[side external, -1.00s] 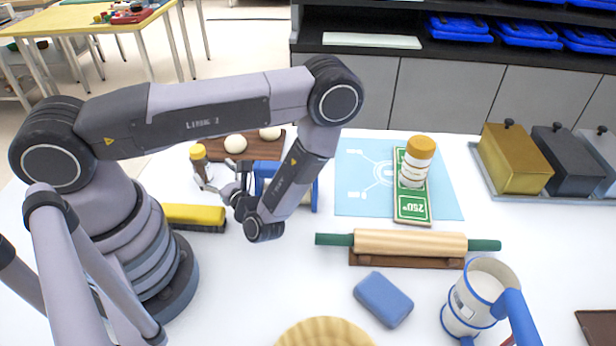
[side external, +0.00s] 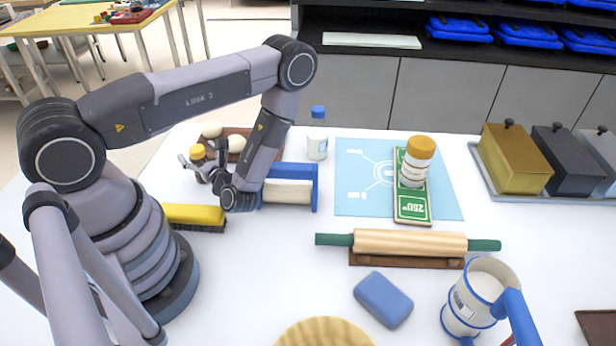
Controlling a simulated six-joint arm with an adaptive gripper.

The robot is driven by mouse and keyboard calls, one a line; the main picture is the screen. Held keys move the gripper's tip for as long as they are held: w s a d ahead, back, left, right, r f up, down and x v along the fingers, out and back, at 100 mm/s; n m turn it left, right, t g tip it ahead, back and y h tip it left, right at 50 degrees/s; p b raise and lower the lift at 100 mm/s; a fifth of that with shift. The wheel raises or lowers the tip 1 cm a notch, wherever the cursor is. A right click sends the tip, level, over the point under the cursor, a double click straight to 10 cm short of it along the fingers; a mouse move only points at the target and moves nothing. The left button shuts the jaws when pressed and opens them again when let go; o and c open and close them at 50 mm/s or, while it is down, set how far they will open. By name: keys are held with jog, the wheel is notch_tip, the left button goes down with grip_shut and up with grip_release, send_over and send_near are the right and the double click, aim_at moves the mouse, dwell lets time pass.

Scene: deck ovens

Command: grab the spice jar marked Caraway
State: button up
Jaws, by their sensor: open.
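A small dark jar with a yellow lid (side external: 198,152) stands at the back left of the white table, partly hidden by my gripper. My gripper (side external: 190,160) is open, with its fingers over or beside this jar; I cannot tell whether they touch it. A larger white jar with an orange lid (side external: 414,165) stands upright on a green card at the right. The labels are too small to read, so I cannot tell which jar is marked Caraway.
A brown board with pale round pieces (side external: 236,144) lies behind my gripper. A blue-framed roller (side external: 290,190) and a yellow brush (side external: 195,215) are close to my wrist. A rolling pin (side external: 410,243), blue block (side external: 383,299) and white mug (side external: 470,300) stand further right and front.

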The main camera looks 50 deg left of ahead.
grip_shut()
dwell(0.3)
